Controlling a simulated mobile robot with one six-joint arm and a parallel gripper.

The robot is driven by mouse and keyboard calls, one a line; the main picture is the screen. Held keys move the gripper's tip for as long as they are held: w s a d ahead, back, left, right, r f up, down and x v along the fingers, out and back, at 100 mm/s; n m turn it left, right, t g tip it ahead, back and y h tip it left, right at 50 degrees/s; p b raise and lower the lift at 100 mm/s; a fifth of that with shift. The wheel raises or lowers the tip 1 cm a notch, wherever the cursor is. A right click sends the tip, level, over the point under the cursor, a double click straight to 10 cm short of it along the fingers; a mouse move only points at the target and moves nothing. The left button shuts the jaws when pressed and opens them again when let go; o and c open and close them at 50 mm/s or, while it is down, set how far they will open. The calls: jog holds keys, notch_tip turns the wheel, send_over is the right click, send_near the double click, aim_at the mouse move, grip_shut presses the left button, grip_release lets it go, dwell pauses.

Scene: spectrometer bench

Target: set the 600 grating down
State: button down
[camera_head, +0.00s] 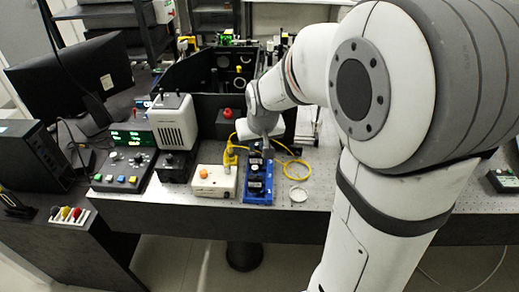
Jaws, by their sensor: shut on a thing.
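My gripper (266,147) is at the end of my white arm, pointing down just behind a blue tray (258,201) on the bench. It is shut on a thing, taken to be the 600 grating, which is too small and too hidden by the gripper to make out. The blue tray holds dark blocks (256,185) in a row. The gripper is over or close to the tray's far end; I cannot tell whether the held grating touches it. No label can be read.
A white box with an orange knob (214,181) stands left of the tray, with a yellow connector and cable (296,162) behind and right. A small white ring (298,194) lies right of the tray. A black open enclosure (199,72) stands behind.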

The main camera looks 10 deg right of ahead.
aim_at(256, 158)
notch_tip(256, 158, down, 3)
jog(key=shift+r, duration=0.2)
jog(key=c, duration=1.4)
grip_release()
jog(key=shift+f, duration=0.1)
jog(key=shift+o, duration=0.2)
